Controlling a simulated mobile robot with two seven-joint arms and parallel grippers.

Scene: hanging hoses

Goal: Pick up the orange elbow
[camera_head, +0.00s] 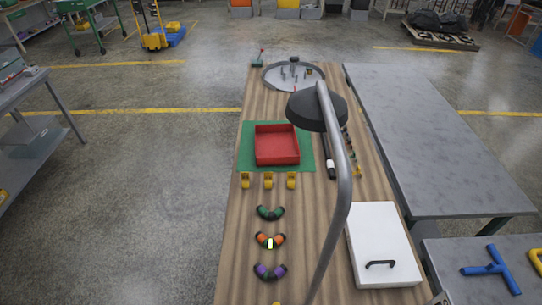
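The orange elbow (261,238) is a short curved hose piece with black ends and a bright yellow-green patch at its middle. It lies on the wooden table (238,215) in a column with a green elbow (263,212) behind it and a purple elbow (262,270) in front of it. The three are apart from each other. Neither of my grippers shows in the head view, so nothing visible touches the orange elbow.
A grey lamp arm (338,215) with a dark shade rises right of the elbows. A red tray (277,161) on a green mat (245,150) and several yellow clips (268,180) lie behind. A white lidded box (376,235) stands at right. Table left of the elbows is clear.

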